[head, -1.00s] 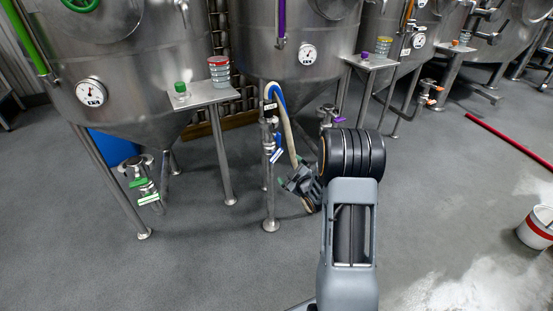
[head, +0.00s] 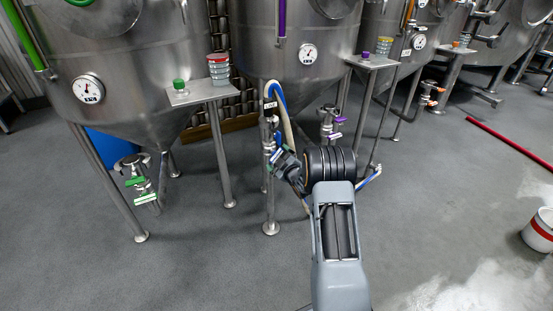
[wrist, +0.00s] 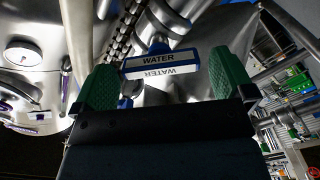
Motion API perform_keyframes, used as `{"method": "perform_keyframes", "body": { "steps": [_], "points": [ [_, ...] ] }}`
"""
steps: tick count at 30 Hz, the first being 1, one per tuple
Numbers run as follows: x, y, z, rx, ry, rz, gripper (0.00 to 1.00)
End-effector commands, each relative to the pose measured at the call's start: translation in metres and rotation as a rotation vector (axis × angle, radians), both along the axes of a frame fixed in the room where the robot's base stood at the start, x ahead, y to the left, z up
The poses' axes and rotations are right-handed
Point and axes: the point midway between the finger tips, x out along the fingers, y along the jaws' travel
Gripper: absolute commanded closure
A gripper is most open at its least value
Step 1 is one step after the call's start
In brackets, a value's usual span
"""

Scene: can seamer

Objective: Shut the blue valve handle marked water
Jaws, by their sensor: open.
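The blue valve handle (wrist: 196,58), with a white label reading WATER, lies crosswise between the two green fingertips of my gripper (wrist: 163,82) in the wrist view. The fingers stand apart with a visible gap at each end of the handle, so they do not appear closed on it. In the head view my gripper (head: 286,162) is at the upright steel pipe below the middle tank. The handle is mostly hidden there by the gripper, with a bit of blue (head: 278,138) showing above it.
A blue and a pale hose loop from the top of the pipe (head: 269,185). A steel shelf (head: 205,92) holds cans. A white bucket (head: 540,232) stands far right on open floor.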

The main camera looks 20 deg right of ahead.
Motion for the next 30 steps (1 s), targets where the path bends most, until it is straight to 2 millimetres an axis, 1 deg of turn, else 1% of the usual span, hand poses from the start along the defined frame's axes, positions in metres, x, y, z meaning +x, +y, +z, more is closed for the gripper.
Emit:
{"method": "perform_keyframes", "body": {
  "steps": [3, 7, 18, 30],
  "points": [
    [0.012, 0.001, -0.002, -0.001, 0.000, 0.000, 0.00],
    [0.019, 0.002, -0.001, 0.000, 0.000, 0.000, 0.00],
    [0.021, 0.002, 0.000, 0.000, 0.001, -0.001, 0.01],
    [0.021, 0.002, 0.000, 0.000, 0.001, -0.001, 0.39]
  ]
}}
